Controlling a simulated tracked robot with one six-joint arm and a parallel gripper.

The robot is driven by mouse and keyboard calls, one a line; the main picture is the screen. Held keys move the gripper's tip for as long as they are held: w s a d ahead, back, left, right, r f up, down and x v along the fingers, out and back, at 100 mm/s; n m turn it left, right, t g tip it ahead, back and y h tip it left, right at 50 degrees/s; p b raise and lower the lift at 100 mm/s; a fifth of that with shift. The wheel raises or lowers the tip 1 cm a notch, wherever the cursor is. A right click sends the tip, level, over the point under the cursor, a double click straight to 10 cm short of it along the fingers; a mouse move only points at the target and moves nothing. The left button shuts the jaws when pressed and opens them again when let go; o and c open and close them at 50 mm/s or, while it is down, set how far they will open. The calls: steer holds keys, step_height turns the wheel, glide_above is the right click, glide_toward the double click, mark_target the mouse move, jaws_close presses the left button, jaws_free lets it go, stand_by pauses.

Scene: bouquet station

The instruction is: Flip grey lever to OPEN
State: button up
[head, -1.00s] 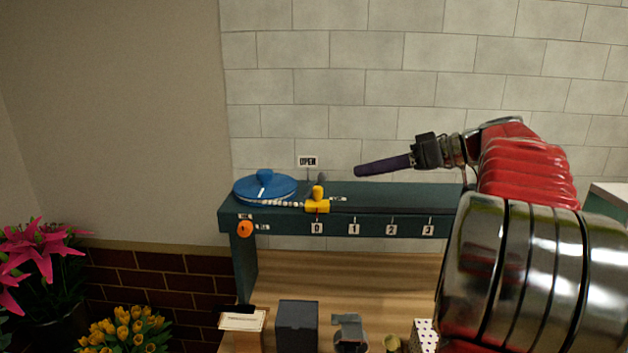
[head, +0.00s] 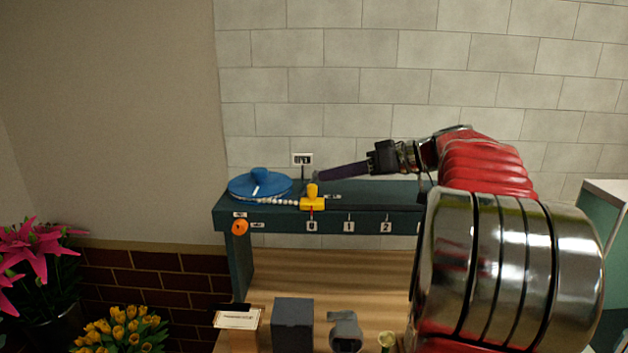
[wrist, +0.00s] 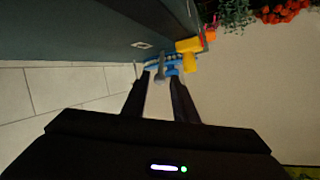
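The grey lever (wrist: 160,75) shows in the wrist view between the tips of my two dark fingers, with a gap on each side. In the head view my gripper (head: 322,175) reaches left over the green bench, its tips at the lever and mostly hiding it. My gripper (wrist: 160,79) is open, and I see no clear contact with the lever. The OPEN sign (head: 302,159) stands behind, just left of the fingertips. A small label (wrist: 142,45) lies on the bench near the lever in the wrist view.
A yellow slider (head: 312,203) sits at mark 0 on the bench (head: 232,225), just in front of the fingertips. A blue disc (head: 258,184) with a beaded strand lies to the left. An orange knob (head: 240,227) is on the front. A grey box (head: 292,323) stands below.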

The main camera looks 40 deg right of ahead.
mark_target(313, 180)
steer(key=x, duration=0.6)
steer(key=shift+f, duration=0.1)
steer(key=shift+c, duration=0.4)
jaws_close()
